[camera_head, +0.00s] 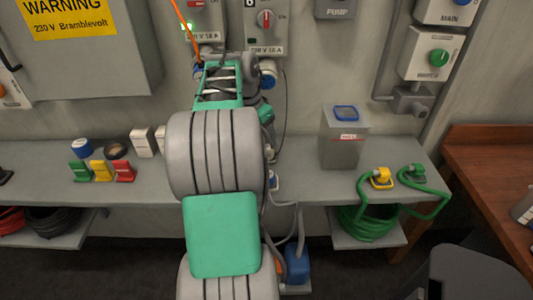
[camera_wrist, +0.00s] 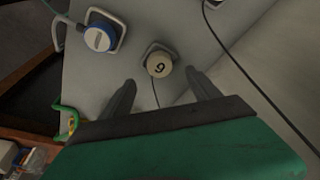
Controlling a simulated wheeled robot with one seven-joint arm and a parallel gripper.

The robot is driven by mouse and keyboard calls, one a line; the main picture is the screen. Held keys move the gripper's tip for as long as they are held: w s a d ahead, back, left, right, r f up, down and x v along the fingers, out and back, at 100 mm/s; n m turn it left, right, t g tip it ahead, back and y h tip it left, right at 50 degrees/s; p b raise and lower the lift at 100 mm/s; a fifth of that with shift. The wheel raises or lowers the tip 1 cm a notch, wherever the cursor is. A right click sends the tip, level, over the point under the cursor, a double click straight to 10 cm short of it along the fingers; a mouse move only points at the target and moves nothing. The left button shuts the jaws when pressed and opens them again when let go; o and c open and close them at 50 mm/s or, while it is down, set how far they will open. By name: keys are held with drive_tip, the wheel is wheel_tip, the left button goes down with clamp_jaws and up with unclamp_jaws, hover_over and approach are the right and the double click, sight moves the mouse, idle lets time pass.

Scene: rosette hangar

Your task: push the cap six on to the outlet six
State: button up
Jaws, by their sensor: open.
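In the wrist view, my gripper (camera_wrist: 161,77) is open, with one dark finger on either side of a round cream disc. This disc, which looks like the cap six (camera_wrist: 158,65), carries a dark figure that reads as 6 or 9. It sits in a small square metal frame, and a thin dark cord runs down from it. The fingers do not visibly touch it. I cannot tell whether it is seated on an outlet. In the head view, my arm hides the fingertips and the cap. The panel marked 6 (camera_head: 265,20) hangs behind them; I cannot make out outlet six.
A blue-ringed round fitting (camera_wrist: 100,38) in a wire loop is left of the disc in the wrist view. The grey bench (camera_head: 310,185) carries red, yellow and green blocks (camera_head: 102,171), a grey box (camera_head: 344,140) and a yellow plug (camera_head: 381,178) on green cable.

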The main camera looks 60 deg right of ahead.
sight(266, 150)
drive_tip(key=shift+x, duration=0.8)
drive_tip(key=shift+f, duration=0.15)
drive_tip(key=x, duration=0.5)
drive_tip(key=shift+c, duration=0.3)
drive_tip(key=c, duration=1.3)
